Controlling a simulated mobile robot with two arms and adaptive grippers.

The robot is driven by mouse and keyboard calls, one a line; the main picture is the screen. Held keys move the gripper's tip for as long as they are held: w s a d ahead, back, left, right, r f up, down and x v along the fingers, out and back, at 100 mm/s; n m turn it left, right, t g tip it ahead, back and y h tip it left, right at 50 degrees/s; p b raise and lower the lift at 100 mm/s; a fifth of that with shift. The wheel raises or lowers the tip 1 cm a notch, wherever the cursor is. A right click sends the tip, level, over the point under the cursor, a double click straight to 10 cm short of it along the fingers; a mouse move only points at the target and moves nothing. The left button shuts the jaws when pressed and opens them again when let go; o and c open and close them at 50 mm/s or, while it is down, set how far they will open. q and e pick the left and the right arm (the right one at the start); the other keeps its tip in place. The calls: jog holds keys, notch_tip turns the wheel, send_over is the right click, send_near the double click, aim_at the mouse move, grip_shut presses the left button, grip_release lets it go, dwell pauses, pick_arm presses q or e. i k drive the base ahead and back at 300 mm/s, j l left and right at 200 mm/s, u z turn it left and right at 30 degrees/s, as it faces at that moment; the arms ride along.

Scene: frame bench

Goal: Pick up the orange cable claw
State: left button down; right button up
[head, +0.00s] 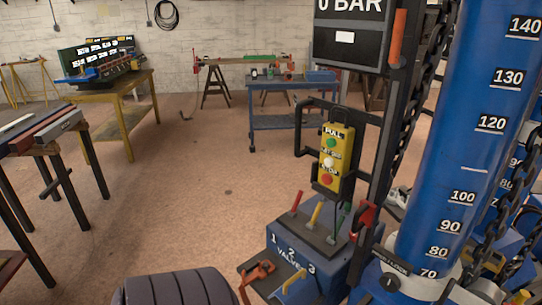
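An orange-red claw-like piece (258,273) lies at the bottom centre, on a dark ledge at the left side of the blue valve box. It looks like the orange cable claw, but it is small and I cannot be sure. A red hook-like part (367,214) sits to the right of the valve box, by the dark post. Neither of my grippers is in view, so nothing is seen touching or holding these parts.
The blue valve box (309,253) carries several coloured levers. A yellow button box (333,157) hangs above it. A large blue graduated cylinder (480,75) with black chains blocks the right. Open floor (190,200) lies left of centre, between benches.

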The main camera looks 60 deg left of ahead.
aim_at(256, 265)
jog(key=u, duration=2.15)
jog(key=z, duration=3.7)
jog(key=u, duration=3.7)
